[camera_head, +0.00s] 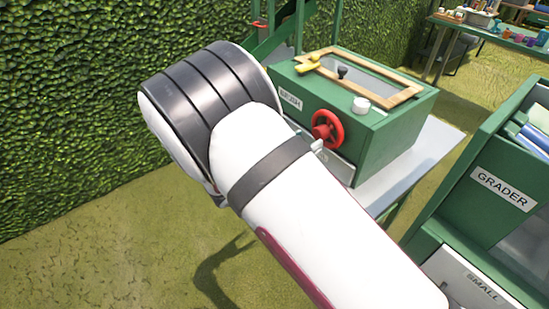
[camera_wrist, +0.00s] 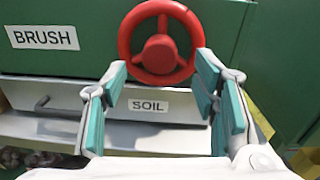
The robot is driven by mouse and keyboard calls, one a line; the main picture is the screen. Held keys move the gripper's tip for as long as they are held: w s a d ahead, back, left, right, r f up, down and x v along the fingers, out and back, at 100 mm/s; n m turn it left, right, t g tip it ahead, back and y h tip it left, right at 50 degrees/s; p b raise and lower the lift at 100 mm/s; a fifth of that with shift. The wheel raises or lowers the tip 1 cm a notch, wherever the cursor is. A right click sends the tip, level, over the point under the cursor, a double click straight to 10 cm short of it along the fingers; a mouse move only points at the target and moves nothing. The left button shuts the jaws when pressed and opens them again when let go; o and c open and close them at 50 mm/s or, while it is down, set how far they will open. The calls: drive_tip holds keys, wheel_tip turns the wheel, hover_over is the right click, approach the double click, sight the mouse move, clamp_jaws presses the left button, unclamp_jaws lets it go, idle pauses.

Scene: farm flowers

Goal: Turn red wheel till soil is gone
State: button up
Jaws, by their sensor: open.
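The red wheel (camera_head: 327,128) is on the front of the green brush box (camera_head: 385,138). In the wrist view the red wheel (camera_wrist: 160,55) is upright, with a round hub and spokes, straight ahead of my gripper (camera_wrist: 161,77). My gripper is open, with its teal-padded fingers spread on either side of the wheel's lower part. I cannot tell whether they touch the rim. A pale drawer (camera_wrist: 70,92) labelled SOIL sits below the wheel. Its inside is hidden, so no soil shows. In the head view my arm hides most of the gripper.
The brush box has a wood-framed top (camera_head: 405,97) with a yellow piece (camera_head: 308,64), a dark knob and a white cylinder (camera_head: 361,105) on it. A green grader (camera_head: 490,205) stands at the right. A hedge (camera_head: 70,100) is at the left. Open grass lies at lower left.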

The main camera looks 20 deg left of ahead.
drive_tip(key=v, duration=0.9)
drive_tip(key=shift+s+a, duration=0.15)
drive_tip(key=shift+s, duration=0.05)
idle(0.6)
drive_tip(key=s+d+r+m+g+p, duration=0.1)
drive_tip(key=s+d+r+m+g, duration=0.2)
drive_tip(key=d+r+m+g, duration=0.65)
drive_tip(key=s+d+r+m+g+p, duration=0.25)
drive_tip(key=d+r+m, duration=0.3)
drive_tip(key=d, duration=0.95)
drive_tip(key=s+d+r+m+y+p, duration=0.1)
drive_tip(key=s+d+r+m+y, duration=0.1)
drive_tip(key=s, duration=0.5)
drive_tip(key=s+d+r+m+t+y+p, duration=0.1)
drive_tip(key=s+d+r+m+y, duration=0.2)
drive_tip(key=s+r+m+y, duration=0.2)
drive_tip(key=s+d+r+m+y, duration=0.3)
drive_tip(key=s+m, duration=0.4)
drive_tip(key=s, duration=0.2)
drive_tip(key=shift+d+r+t+y+p, duration=0.2)
drive_tip(key=shift+r+t+y+p, duration=0.1)
drive_tip(key=shift+p, duration=0.1)
